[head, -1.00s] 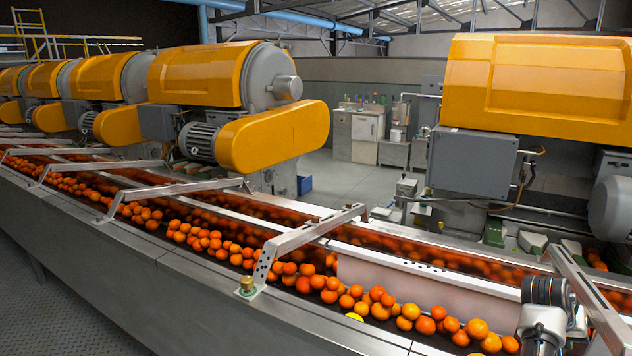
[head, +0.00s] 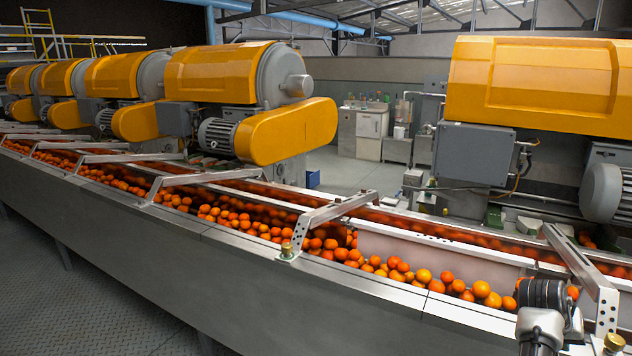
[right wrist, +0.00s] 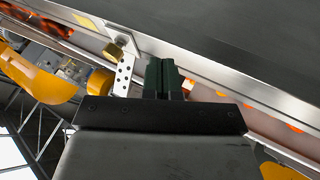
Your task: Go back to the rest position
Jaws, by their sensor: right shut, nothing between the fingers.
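My right gripper (right wrist: 162,77) shows in the right wrist view with its two dark green fingers together and nothing between them. There the fingers overlap the conveyor's metal edge (right wrist: 205,75), near a perforated bracket (right wrist: 123,72); I cannot tell how far apart they are. In the head view my right arm reaches in at the lower right, in front of the conveyor's side, near the rightmost bracket (head: 585,265); its finger detail is not clear there. My left gripper is in neither current view.
The long conveyor (head: 235,250) full of oranges (head: 225,215) crosses the scene, with metal brackets over it. Orange-yellow extractor machines (head: 225,72) stand behind it, one large one (head: 540,85) at the right. Bare floor (head: 90,295) is free at the lower left.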

